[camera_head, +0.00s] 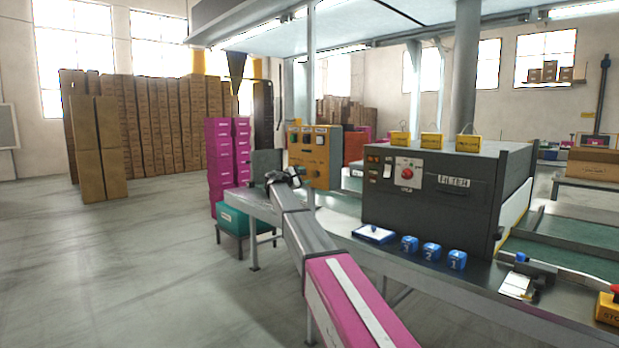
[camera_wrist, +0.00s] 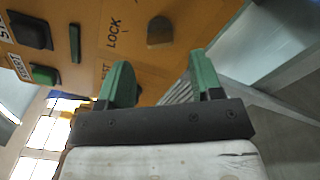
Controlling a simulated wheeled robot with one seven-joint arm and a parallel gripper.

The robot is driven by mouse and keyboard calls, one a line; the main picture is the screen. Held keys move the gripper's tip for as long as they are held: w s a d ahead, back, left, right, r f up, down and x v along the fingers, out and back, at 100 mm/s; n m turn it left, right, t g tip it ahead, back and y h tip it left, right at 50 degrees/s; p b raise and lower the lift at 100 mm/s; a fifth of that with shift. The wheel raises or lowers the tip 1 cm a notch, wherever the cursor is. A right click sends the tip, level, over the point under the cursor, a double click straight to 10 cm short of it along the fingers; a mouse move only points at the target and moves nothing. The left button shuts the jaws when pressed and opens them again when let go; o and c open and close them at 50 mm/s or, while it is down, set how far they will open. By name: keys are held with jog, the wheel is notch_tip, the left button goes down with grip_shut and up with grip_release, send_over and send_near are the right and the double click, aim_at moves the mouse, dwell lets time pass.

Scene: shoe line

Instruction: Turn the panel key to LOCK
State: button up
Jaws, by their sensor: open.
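The orange control panel (camera_head: 315,157) stands at the far end of the line, just beyond my gripper in the head view. In the wrist view the panel face (camera_wrist: 100,12) fills the upper left and is rotated. A dark rounded knob, which looks like the panel key (camera_wrist: 160,31), sticks out beside the printed word LOCK (camera_wrist: 114,33). Its exact setting is hard to tell. My gripper (camera_wrist: 158,66) is open and empty, its green fingers apart and the knob above the gap between them. In the head view my gripper (camera_head: 285,179) is small and partly unclear.
A black switch (camera_wrist: 30,31) and a green button (camera_wrist: 43,75) sit on the panel near the key. A grey filter machine (camera_head: 445,200) and blue numbered cubes (camera_head: 431,251) stand to the right. Pink boxes (camera_head: 220,155) are stacked left of the panel. The left floor is clear.

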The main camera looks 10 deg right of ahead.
jog(key=v, duration=0.6)
jog(key=shift+d, duration=0.1)
jog(key=s+d+f+m+g+y, duration=0.2)
jog(key=s+d+f, duration=0.1)
jog(key=s+f, duration=0.55)
jog(key=s+d+f+m+g+y, duration=0.2)
jog(key=s+d+f, duration=0.3)
jog(key=f, duration=0.7)
jog(key=s+d+f+m+g+y, duration=0.2)
jog(key=s+f, duration=0.7)
jog(key=f, duration=0.1)
jog(key=s+f+m+g+y, duration=0.1)
jog(key=s+f+m+y, duration=0.1)
jog(key=s+f, duration=0.3)
jog(key=s+a+f+m+g+y, duration=0.1)
jog(key=s+f, duration=0.5)
jog(key=s, duration=0.8)
jog(key=s+f+m+g+y, duration=0.2)
jog(key=s+f+m+y, duration=0.3)
jog(key=s, duration=0.4)
jog(key=shift+s+a+f+g+y, duration=0.2)
jog(key=shift+s+f+g+y, duration=0.1)
jog(key=shift+s, duration=0.1)
